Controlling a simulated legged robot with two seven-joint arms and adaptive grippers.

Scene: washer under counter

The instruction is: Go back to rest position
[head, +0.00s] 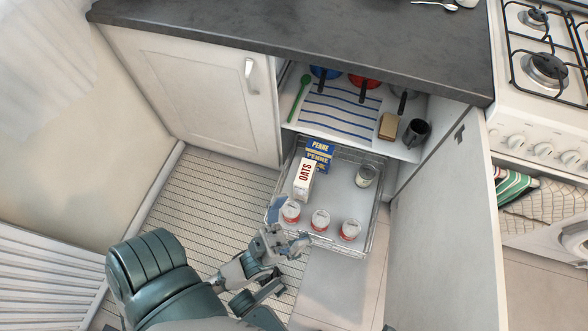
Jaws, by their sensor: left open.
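My left arm comes in from the bottom left, and my left gripper (284,243) is open and empty. It hovers near the front left corner of the pulled-out wire drawer (325,245), close to a red-and-white jar (291,211). I cannot tell from this view whether it touches the drawer. My right gripper is not in view.
The drawer holds an OATS box (304,181), a PENNE box (319,152), a jar (366,176) and more red-and-white jars (320,220). An open cabinet door (440,225) stands at right. The counter (300,28) overhangs above. A gas stove (545,85) is far right. Floor at left is free.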

